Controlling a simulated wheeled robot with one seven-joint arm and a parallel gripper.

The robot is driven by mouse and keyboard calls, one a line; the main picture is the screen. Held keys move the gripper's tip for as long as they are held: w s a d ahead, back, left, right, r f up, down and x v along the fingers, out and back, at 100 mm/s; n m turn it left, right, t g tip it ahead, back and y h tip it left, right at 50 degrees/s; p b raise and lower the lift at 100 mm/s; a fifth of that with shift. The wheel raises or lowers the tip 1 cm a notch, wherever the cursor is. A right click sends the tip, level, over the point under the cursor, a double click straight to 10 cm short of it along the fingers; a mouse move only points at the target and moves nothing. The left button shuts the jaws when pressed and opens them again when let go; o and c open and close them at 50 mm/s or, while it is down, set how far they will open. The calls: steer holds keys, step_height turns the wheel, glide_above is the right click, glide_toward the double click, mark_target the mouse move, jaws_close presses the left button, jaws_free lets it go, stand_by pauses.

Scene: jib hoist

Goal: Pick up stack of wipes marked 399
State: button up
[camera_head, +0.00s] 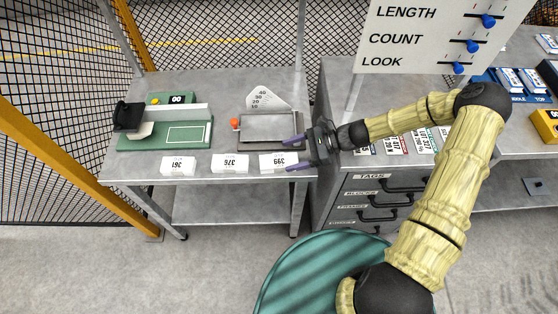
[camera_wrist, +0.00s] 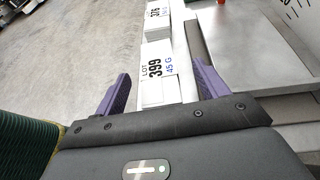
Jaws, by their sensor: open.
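The stack of wipes marked 399 (camera_head: 270,163) is a white block near the front right edge of the grey metal table (camera_head: 224,179). My gripper (camera_head: 292,154) is open and comes in from the right, with its purple fingers apart at the stack's right end. In the wrist view the stack, labelled "LOT 399 45 G" (camera_wrist: 155,68), shows ahead between the two open fingers (camera_wrist: 162,84). I cannot tell whether either finger touches it. Part of its near end is hidden by the gripper.
White stacks marked 376 (camera_head: 229,163) and 361 (camera_head: 178,165) stand to the left along the same edge. A grey tray-like scale (camera_head: 268,128) with an orange knob lies behind. A green board (camera_head: 180,134) sits back left. A drawer cabinet (camera_head: 345,205) stands right.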

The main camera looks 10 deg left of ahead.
mark_target(272, 161)
steer(key=shift+p+x, duration=0.75)
steer(key=shift+x, duration=1.85)
steer(key=shift+s, duration=0.2)
steer(key=c, duration=1.1)
steer(key=shift+r, duration=0.15)
step_height(272, 161, up, 10)
steer(key=b, duration=0.1)
